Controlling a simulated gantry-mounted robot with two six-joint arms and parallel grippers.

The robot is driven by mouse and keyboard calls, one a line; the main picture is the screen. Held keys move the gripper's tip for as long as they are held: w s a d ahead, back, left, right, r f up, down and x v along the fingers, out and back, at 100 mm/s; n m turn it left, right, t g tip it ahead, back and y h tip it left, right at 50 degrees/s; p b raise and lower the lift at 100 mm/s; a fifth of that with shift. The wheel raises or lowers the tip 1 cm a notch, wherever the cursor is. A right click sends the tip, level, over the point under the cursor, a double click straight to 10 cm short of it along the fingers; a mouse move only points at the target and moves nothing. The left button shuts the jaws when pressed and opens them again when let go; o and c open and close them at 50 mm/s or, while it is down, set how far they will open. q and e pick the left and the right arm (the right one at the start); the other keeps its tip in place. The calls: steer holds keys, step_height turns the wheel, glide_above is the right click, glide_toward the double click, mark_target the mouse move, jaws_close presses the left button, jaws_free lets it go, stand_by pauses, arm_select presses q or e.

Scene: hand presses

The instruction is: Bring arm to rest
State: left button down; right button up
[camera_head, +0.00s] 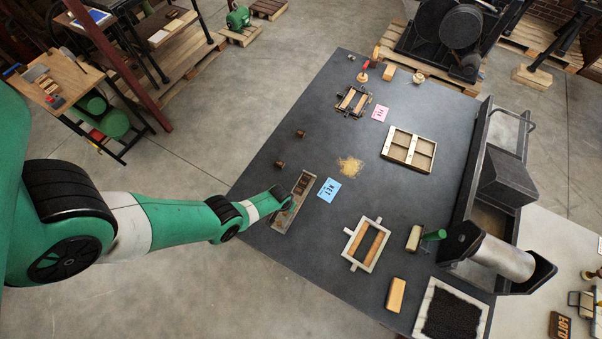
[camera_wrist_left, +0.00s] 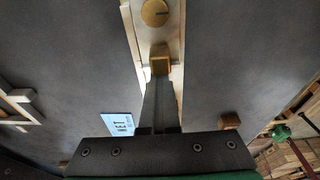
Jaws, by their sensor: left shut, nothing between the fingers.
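My left arm reaches in from the left in the head view, and its dark left gripper (camera_head: 284,200) hangs over a narrow metal tray (camera_head: 284,219) at the table's left edge. Dark lettered blocks (camera_head: 302,184) lie at the tray's far end. In the left wrist view the gripper fingers (camera_wrist_left: 160,82) are together and empty. Their tips point at a small brass-coloured block (camera_wrist_left: 160,60) on the pale tray (camera_wrist_left: 172,25); whether they touch it I cannot tell. A round brass piece (camera_wrist_left: 155,12) lies beyond it. My right gripper is in neither view.
A blue card (camera_head: 329,189) lies beside the tray. A wooden frame (camera_head: 351,254), a divided case (camera_head: 399,160), a pink card (camera_head: 380,113) and a large roller press (camera_head: 503,258) occupy the dark table (camera_head: 312,239). Small brown blocks (camera_head: 280,164) sit near the left edge.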

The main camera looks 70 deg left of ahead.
arm_select(q)
steer(key=shift+s+d, duration=0.1)
steer(key=shift+s, duration=0.05)
steer(key=c, duration=0.6)
jaws_free()
steer(key=shift+c, duration=0.2)
